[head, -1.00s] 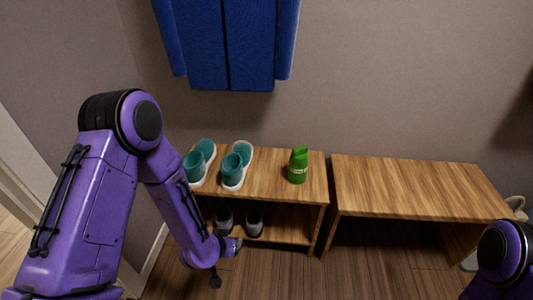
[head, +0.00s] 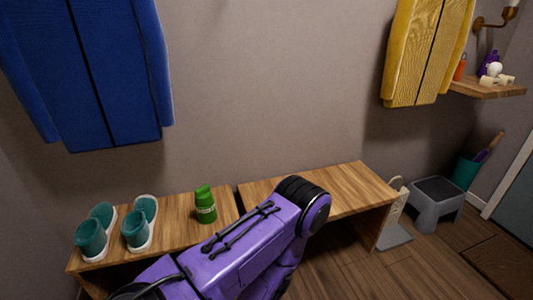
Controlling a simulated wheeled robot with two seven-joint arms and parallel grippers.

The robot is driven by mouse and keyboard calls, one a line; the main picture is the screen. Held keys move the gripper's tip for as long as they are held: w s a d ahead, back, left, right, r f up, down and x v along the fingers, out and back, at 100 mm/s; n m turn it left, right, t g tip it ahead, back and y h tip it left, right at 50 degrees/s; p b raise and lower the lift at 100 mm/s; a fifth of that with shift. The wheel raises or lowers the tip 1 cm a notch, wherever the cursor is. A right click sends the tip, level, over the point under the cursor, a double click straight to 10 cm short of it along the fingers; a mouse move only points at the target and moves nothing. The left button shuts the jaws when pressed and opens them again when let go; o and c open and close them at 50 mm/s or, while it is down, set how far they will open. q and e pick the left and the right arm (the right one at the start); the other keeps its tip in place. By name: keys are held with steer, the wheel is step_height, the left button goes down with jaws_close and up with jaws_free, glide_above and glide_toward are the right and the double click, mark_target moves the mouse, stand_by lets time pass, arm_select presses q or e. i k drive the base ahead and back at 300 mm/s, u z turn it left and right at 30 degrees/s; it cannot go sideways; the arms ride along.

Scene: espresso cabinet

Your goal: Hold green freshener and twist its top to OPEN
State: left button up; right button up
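The green freshener (head: 205,205) stands upright on the right part of the left wooden bench, near the gap between the two benches. One of my purple arms crosses the lower middle of the head view, in front of the benches. Neither gripper can be seen.
Teal shoes (head: 140,224) stand on the left bench (head: 180,222), left of the freshener. The right bench (head: 355,185) is bare where it shows. A blue coat (head: 90,70) and a yellow coat (head: 428,50) hang above. A grey stool (head: 436,200) stands at right.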

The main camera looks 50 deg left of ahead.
mark_target(204, 198)
steer(key=z, duration=0.4)
steer(key=i, duration=0.95)
steer(key=u, duration=3.15)
